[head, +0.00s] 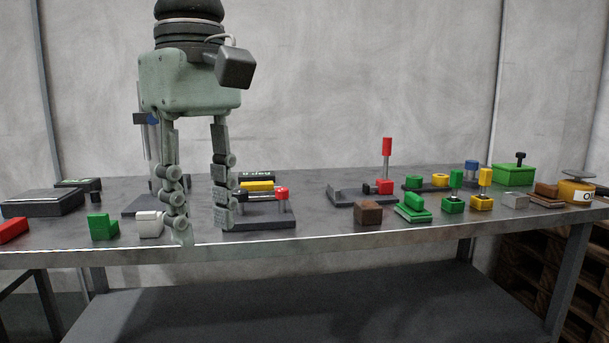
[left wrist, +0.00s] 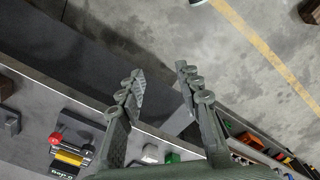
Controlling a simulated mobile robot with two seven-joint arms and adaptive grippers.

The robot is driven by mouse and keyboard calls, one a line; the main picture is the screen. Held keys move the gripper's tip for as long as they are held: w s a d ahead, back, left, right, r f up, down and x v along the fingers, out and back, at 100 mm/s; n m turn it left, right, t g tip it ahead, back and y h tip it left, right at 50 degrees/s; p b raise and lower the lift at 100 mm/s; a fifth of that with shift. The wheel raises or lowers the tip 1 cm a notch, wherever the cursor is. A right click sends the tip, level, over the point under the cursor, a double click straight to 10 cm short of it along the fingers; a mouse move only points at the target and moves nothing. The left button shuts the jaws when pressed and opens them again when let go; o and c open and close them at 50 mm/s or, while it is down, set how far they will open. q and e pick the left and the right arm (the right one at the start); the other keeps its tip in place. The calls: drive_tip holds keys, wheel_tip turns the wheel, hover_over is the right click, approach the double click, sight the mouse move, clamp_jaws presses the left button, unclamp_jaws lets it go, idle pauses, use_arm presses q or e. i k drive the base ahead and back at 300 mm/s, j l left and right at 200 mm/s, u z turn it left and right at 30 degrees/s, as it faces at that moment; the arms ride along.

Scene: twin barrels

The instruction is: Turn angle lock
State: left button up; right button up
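My left gripper (head: 202,226) hangs pointing down at the table's front edge, its two fingers apart with nothing between them. It also shows open in the left wrist view (left wrist: 160,76), with floor beyond the fingertips. I cannot tell for sure which fixture is the angle lock. A dark-based fixture with a yellow bar (head: 257,186) and a red end piece (head: 282,194) stands just right of the gripper, partly hidden by a finger; its yellow bar also shows in the left wrist view (left wrist: 68,157). A fixture with an upright red handle (head: 387,147) stands farther right. My right gripper is not in view.
A white block (head: 150,223) and a green block (head: 102,226) lie left of the gripper. A brown block (head: 368,213) and several green and yellow pieces crowd the right side. A yellow scale-like item (head: 577,191) stands at the far right. The front strip of the table (head: 320,224) is bare.

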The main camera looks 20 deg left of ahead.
sight(282, 193)
drive_tip(key=i+j+z, duration=0.3)
drive_tip(key=i+j, duration=0.15)
drive_tip(key=j, duration=0.2)
drive_tip(key=i+j+z, duration=0.2)
drive_tip(key=j, duration=0.15)
drive_tip(key=i+j+z, duration=0.15)
drive_tip(key=j, duration=0.2)
drive_tip(key=i, duration=0.05)
